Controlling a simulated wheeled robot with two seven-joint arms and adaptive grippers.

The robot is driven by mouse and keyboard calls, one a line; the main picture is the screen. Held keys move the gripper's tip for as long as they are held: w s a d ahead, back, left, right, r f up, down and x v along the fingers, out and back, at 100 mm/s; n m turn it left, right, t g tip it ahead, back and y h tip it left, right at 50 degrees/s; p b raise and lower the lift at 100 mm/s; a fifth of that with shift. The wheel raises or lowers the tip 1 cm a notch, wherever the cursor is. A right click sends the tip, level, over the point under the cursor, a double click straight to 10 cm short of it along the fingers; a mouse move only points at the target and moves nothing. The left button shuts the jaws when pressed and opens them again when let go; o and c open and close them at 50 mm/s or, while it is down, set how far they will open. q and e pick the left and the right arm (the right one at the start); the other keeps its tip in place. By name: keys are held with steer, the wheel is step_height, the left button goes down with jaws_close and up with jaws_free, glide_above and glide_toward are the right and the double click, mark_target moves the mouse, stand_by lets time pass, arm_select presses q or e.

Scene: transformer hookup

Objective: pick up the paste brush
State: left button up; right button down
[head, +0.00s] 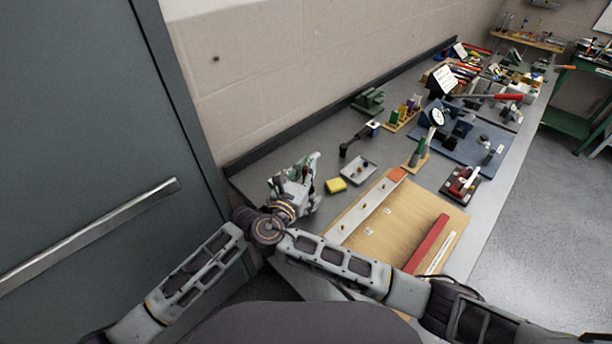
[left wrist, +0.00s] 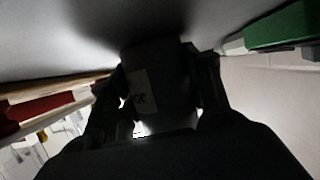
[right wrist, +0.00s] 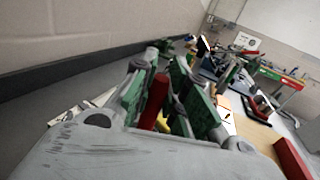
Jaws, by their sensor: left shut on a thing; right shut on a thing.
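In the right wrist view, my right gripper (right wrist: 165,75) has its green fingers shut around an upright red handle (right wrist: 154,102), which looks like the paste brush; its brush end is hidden. In the head view, my right gripper (head: 309,170) is over the near left end of the bench, with a little red showing between its fingers. In the left wrist view, my left gripper (left wrist: 158,85) is shut on a dark cylindrical container (left wrist: 155,65) with a pale label. That view is very dark. In the head view the grippers overlap, and the left one is mostly hidden.
A yellow block (head: 336,185) and a grey tray (head: 359,169) lie to the right of the grippers. A wooden board (head: 400,215) with a red bar (head: 428,243) lies nearer. Tools crowd the far bench. A wall and a dark door (head: 90,120) bound the left side.

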steer(key=shift+r, duration=0.1)
steer(key=shift+r, duration=4.9)
arm_select(q)
steer(key=o, duration=1.2)
steer(key=shift+s+a, duration=0.1)
steer(key=shift+a, duration=0.1)
steer(key=shift+v, duration=5.8)
steer(key=shift+r, duration=0.1)
